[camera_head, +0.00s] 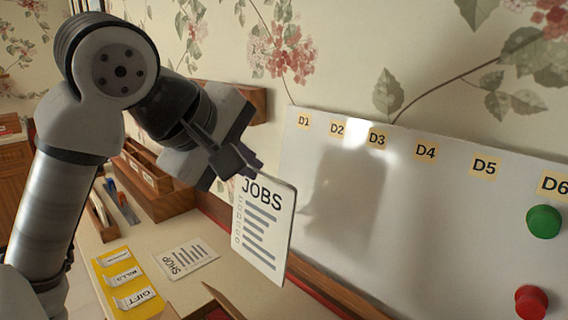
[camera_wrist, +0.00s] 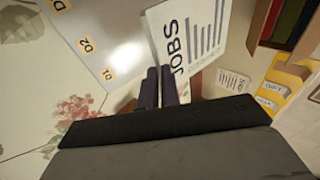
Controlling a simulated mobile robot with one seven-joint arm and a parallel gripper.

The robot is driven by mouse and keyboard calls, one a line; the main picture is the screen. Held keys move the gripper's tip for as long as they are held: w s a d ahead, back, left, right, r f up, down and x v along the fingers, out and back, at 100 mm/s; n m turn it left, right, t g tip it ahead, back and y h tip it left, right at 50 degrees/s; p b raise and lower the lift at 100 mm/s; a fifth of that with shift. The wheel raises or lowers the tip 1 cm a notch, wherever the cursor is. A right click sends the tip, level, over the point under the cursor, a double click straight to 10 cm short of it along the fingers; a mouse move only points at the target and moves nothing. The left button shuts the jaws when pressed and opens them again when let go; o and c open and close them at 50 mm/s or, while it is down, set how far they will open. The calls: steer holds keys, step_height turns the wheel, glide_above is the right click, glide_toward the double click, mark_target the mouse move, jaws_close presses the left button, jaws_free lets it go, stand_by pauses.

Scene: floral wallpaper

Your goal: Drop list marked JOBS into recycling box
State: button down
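The list marked JOBS (camera_head: 264,228) is a white sheet with grey lines and small boxes. It hangs in the air in front of the whiteboard, above the desk. My gripper (camera_head: 243,165) is shut on its top edge, near the JOBS heading. In the wrist view the JOBS list (camera_wrist: 195,42) sticks out beyond the dark fingertips (camera_wrist: 160,84), which are close together on its edge. I cannot make out a box clearly marked for recycling in either view.
The whiteboard (camera_head: 420,230) carries labels D1 to D6, a green magnet (camera_head: 544,221) and a red magnet (camera_head: 531,302). A SHOP list (camera_head: 185,258) and a yellow board (camera_head: 125,285) with labelled slips lie on the desk. A wooden organizer (camera_head: 160,195) stands behind. An open-topped container (camera_wrist: 285,28) shows at the wrist view's upper right.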

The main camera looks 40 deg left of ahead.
steer(key=s+a+b, duration=0.1)
steer(key=s, duration=0.7)
steer(key=shift+a, duration=0.1)
